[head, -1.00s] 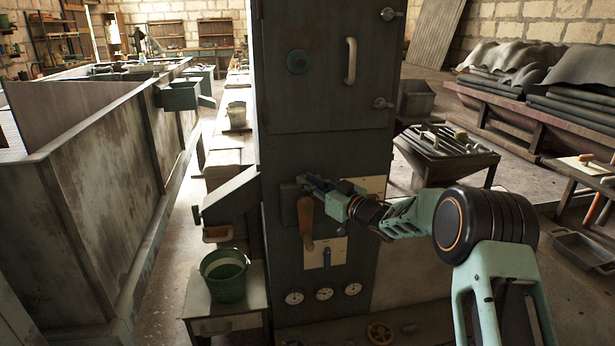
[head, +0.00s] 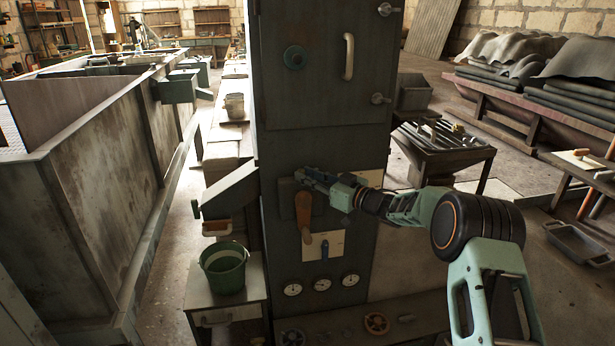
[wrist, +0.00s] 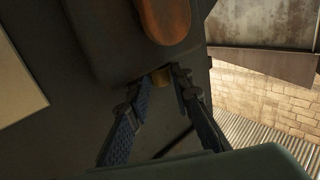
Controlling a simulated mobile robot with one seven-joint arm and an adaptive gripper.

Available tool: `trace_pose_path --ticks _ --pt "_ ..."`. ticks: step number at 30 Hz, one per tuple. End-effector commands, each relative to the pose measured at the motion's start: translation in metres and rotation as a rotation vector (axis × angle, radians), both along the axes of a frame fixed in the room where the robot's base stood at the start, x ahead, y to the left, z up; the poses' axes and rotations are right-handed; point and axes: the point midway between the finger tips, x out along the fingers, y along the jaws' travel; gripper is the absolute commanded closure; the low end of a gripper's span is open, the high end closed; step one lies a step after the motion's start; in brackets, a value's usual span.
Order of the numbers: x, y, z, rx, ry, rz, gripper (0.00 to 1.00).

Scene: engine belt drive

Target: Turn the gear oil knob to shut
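My gripper (head: 303,175) is at the front of the dark cabinet, just above a wooden-orange handle (head: 304,218) hanging down from a dark plate. In the wrist view my gripper (wrist: 163,78) has its two fingers apart, with a small yellow-brown piece (wrist: 162,77) showing between the tips; contact cannot be told. The orange handle (wrist: 166,18) shows at the top there. No readable label shows which part is the gear oil knob.
The cabinet (head: 325,105) also has a teal round knob (head: 295,57), a pale door handle (head: 348,57), several gauges and a brown handwheel (head: 377,323). A green bucket (head: 224,272) stands on a stand at left. A slatted table (head: 445,145) is behind my arm.

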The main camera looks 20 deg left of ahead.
Motion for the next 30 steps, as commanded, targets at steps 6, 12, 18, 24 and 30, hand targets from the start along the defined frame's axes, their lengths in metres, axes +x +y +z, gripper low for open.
trace_pose_path --ticks 6,12,18,24,30 --pt "0.000 0.000 0.000 0.000 0.001 0.000 0.66" --pt "0.000 -0.001 0.000 0.000 0.001 -0.001 0.66" --pt "-0.006 -0.017 0.000 0.000 0.003 -0.001 0.66" --pt "-0.016 -0.046 0.000 0.000 0.002 -0.002 0.66" --pt "-0.025 -0.068 0.001 0.000 0.001 -0.001 0.66"
